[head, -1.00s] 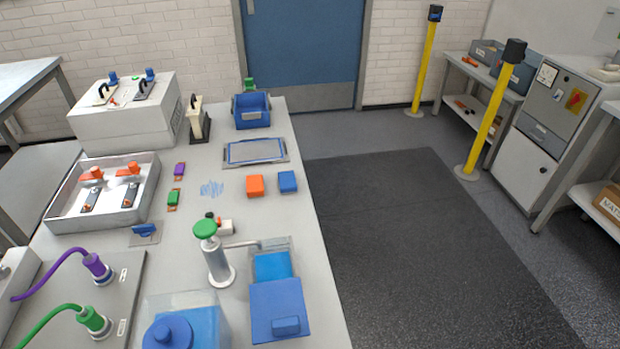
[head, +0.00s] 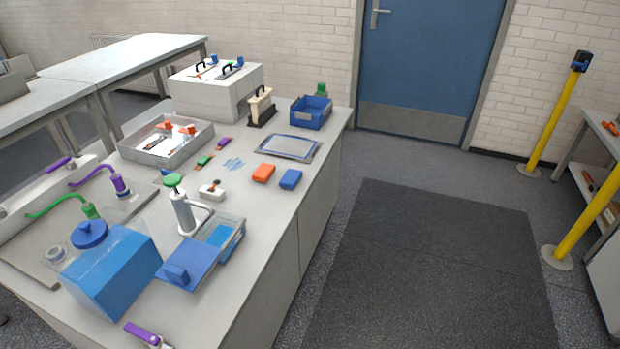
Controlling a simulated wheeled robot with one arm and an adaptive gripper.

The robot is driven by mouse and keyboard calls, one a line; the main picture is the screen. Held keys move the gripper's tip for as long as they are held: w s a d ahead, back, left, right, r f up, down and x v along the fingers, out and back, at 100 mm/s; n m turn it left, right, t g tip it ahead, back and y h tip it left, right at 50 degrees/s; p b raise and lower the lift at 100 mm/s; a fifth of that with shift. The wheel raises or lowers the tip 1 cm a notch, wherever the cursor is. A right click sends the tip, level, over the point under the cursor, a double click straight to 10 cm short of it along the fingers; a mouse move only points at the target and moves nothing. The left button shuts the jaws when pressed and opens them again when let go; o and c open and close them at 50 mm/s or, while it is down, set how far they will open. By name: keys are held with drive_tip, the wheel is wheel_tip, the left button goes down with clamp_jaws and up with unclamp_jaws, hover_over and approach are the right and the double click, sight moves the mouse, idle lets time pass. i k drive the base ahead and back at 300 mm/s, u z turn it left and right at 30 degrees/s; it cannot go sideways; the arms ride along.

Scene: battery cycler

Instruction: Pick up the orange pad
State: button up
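The orange pad (head: 263,173) is a small, rounded block lying flat on the light grey bench (head: 262,225), near its right edge. A blue pad (head: 290,179) of similar size lies just to its right, with a narrow gap between them. Nothing covers the orange pad. My gripper is not in view.
A framed tray (head: 288,148) and a blue bin (head: 311,113) stand behind the pads. A green-topped pump (head: 183,205) and a clear container with blue contents (head: 222,236) stand in front. A dark floor mat (head: 440,265) lies clear to the right of the bench.

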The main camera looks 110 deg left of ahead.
sight(262, 173)
drive_tip(key=i, duration=0.1)
drive_tip(key=z, duration=2.8)
drive_tip(key=k, duration=3)
drive_tip(key=z, duration=2.5)
